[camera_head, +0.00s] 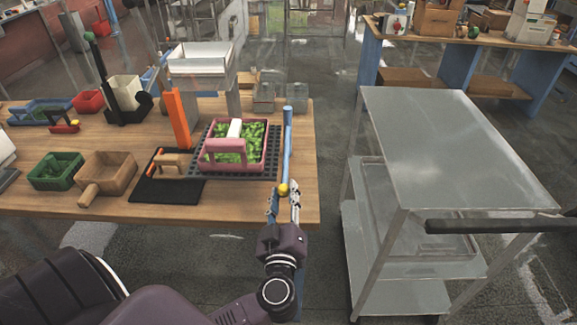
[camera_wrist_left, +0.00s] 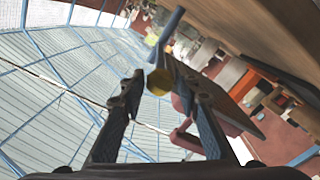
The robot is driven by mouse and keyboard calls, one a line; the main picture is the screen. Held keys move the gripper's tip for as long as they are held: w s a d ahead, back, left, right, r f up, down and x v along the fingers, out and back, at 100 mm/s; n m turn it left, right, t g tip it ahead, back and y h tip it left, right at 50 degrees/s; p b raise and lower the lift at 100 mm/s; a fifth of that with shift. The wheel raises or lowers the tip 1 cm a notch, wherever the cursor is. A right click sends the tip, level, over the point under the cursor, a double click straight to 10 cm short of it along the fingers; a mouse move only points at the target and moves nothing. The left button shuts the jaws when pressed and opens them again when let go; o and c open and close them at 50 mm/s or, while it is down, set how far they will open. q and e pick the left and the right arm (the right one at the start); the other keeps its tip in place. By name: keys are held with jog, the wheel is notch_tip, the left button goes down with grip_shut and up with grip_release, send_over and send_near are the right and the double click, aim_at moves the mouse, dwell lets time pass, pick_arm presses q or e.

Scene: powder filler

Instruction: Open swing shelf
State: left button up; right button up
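A blue rod (camera_head: 287,140) with a yellow ball end (camera_head: 283,189) stands out at the right end of the wooden table. My left gripper (camera_head: 283,203) is open at the ball, with one finger on each side. In the left wrist view the yellow end (camera_wrist_left: 160,82) shows between the two spread fingertips (camera_wrist_left: 158,92), with the blue rod (camera_wrist_left: 168,35) behind it. I cannot tell whether the fingers touch it. No part is clearly recognisable as the swing shelf. My right gripper is not in view.
A pink-handled basket (camera_head: 225,148) of green pieces sits on a black grid left of the rod. Green (camera_head: 56,171) and wooden (camera_head: 108,176) boxes stand further left. A metal cart (camera_head: 450,140) with a black handle (camera_head: 495,224) stands right, across a floor gap.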

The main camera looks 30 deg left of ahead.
aim_at(286, 166)
pick_arm(q)
jog(key=p+x, duration=0.1)
jog(key=x, duration=0.7)
jog(key=shift+w+a, duration=0.3)
jog(key=shift+w, duration=0.2)
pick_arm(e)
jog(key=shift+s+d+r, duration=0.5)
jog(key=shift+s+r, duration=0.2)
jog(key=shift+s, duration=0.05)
pick_arm(q)
jog(key=shift+c, duration=0.4)
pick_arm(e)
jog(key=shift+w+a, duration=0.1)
pick_arm(q)
grip_shut()
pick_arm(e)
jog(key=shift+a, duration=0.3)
